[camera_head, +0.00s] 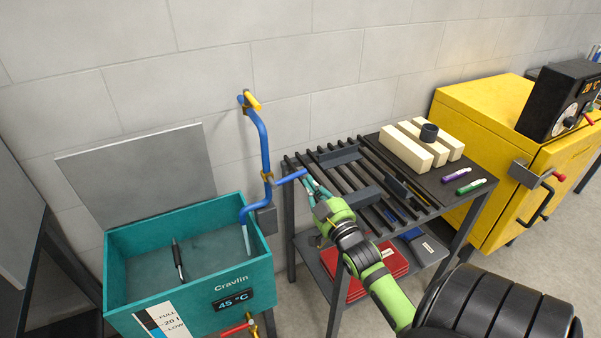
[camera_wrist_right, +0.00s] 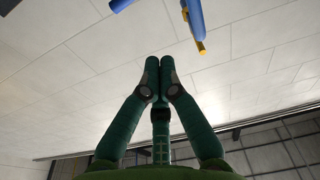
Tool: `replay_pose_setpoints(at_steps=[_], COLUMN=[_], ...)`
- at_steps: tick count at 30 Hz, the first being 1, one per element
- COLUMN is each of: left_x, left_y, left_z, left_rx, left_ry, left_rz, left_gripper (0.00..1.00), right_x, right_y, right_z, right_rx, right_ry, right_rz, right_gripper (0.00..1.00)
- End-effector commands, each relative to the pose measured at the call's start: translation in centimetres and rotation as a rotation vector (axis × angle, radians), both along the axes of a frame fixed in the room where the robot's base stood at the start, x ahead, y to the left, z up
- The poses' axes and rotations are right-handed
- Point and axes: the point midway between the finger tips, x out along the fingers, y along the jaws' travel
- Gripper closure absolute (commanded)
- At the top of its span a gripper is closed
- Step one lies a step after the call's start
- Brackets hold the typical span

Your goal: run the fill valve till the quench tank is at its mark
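The teal quench tank (camera_head: 190,292) stands at lower left, with a 45 °C display (camera_head: 232,300). Its white level gauge (camera_head: 172,318) reads FULL, 20 L and LOW; the picture's edge cuts it off, and I cannot read the level. A blue fill pipe (camera_head: 264,150) rises behind the tank, with a yellow piece (camera_head: 252,100) on top and a blue lever (camera_head: 291,177) pointing right. My right gripper (camera_head: 308,182) is by the lever's end; contact is unclear. In the wrist view its fingertips (camera_wrist_right: 159,62) are together with nothing visible between. My left gripper is out of view.
A red-handled brass valve (camera_head: 237,328) sits low on the tank's front. A dark rod (camera_head: 178,260) stands in the tank. Right of it is a slatted rack table (camera_head: 345,160) with cream blocks (camera_head: 405,150), then a yellow oven (camera_head: 490,115). A grey wall is behind.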

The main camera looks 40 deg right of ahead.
Motion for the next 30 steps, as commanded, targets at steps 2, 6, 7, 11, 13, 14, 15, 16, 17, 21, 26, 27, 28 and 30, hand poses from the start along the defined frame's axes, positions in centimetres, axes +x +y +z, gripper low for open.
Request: replay_pose_setpoints(at_steps=[2,6,7,11,13,14,15,16,17,21,26,27,28,30], left_x=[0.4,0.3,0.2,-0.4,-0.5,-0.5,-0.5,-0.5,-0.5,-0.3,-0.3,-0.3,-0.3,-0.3], left_y=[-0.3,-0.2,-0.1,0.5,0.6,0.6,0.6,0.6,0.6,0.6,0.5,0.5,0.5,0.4], left_z=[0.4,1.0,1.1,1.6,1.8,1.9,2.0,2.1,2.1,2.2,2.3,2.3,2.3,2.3], left_rx=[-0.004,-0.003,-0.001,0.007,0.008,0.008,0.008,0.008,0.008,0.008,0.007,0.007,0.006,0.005], left_ry=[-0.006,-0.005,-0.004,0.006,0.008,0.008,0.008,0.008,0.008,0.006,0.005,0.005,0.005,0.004], left_rz=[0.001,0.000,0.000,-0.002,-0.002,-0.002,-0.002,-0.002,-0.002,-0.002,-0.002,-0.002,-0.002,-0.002], left_gripper=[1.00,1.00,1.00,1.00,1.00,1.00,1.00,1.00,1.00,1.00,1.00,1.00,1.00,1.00], right_x=[0.8,3.1,3.7,6.4,7.9,8.4,9.2,9.7,9.3,8.6,8.4,8.3,8.3,8.3], right_y=[-0.2,-0.9,-1.0,-1.9,-2.3,-2.5,-2.7,-2.8,-2.8,-2.9,-3.0,-3.0,-3.0,-3.0], right_z=[0.5,1.0,1.1,1.5,1.6,1.7,1.8,1.9,0.7,-1.2,-2.2,-2.3,-2.4,-2.4], right_rx=[-0.002,-0.002,-0.002,-0.001,-0.001,-0.001,-0.001,-0.002,0.001,0.001,0.000,0.000,0.000,0.000], right_ry=[-0.004,-0.004,-0.004,-0.005,-0.003,-0.003,-0.003,-0.003,0.005,0.003,0.000,0.000,0.000,-0.001], right_rz=[0.001,0.001,0.001,0.001,0.000,0.000,0.000,0.000,0.000,0.000,0.001,0.001,0.001,0.001], right_gripper=[1.00,1.00,1.00,1.00,1.00,1.00,1.00,1.00,1.00,1.00,1.00,1.00,1.00,1.00])
